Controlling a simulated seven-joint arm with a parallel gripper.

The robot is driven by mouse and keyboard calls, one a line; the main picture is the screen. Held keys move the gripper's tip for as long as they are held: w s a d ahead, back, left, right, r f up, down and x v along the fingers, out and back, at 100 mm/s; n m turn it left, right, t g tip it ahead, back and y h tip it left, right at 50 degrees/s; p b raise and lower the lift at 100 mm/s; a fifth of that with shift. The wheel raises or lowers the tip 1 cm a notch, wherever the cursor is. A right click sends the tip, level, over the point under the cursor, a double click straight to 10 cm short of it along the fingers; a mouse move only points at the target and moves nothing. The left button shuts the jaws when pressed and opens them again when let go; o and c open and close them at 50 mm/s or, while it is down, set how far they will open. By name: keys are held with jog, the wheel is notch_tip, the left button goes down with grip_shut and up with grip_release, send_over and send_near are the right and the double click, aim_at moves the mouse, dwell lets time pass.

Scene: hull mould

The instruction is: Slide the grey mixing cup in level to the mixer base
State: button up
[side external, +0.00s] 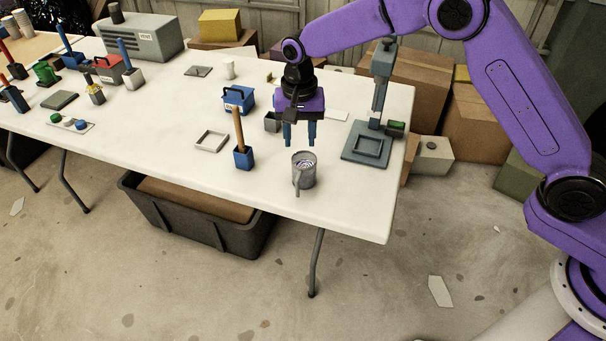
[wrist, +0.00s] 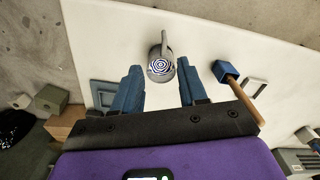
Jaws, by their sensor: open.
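The grey mixing cup (side external: 305,172) stands upright on the white table near its front edge, with its handle toward the front. A black-and-white ring pattern shows in its top. In the wrist view the cup (wrist: 161,66) lies ahead of the fingers, with its handle pointing away. The mixer base (side external: 367,146) is a grey-blue plate with a raised square frame and a post, at the right end of the table. It is partly hidden behind a finger in the wrist view (wrist: 103,90). My gripper (side external: 299,134) is open and empty, pointing down above and behind the cup. Its blue fingers (wrist: 160,88) are apart.
A blue block with a wooden handle (side external: 242,157) stands left of the cup, and a pale square frame (side external: 211,141) lies beyond it. The table between cup and base looks clear.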

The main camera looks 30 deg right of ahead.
aim_at(297, 179)
jog(key=shift+m, duration=0.5)
jog(key=f, duration=0.6)
jog(key=w+f, duration=0.1)
jog(key=f, duration=1.2)
jog(key=shift+w, duration=0.4)
jog(key=shift+r, duration=0.1)
grip_shut()
